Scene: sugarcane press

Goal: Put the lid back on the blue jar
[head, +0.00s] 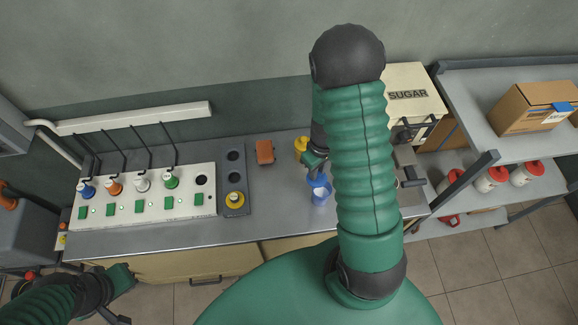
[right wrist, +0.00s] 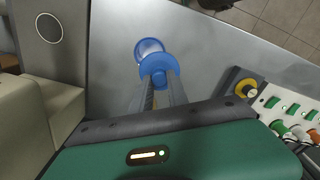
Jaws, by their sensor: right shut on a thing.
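The blue jar (head: 319,194) stands on the grey metal counter, and its pale top shows; in the right wrist view the jar (right wrist: 150,46) is just beyond my fingertips. My right gripper (head: 314,168) reaches down beside it, partly hidden by my arm. In the right wrist view my right gripper (right wrist: 161,85) is shut on a blue lid (right wrist: 159,67). The lid overlaps the jar's near edge in that view; I cannot tell whether they touch. My left gripper (head: 118,289) is low at the left, away from the jar, and its jaws are unclear.
A white panel (head: 146,221) with several colored knobs and green switches lies left on the counter (head: 273,206). A dark tray (head: 233,170) holds a yellow ring. A brown block (head: 265,152) and a yellow item (head: 300,146) are behind. A sugar box (head: 411,86) stands right.

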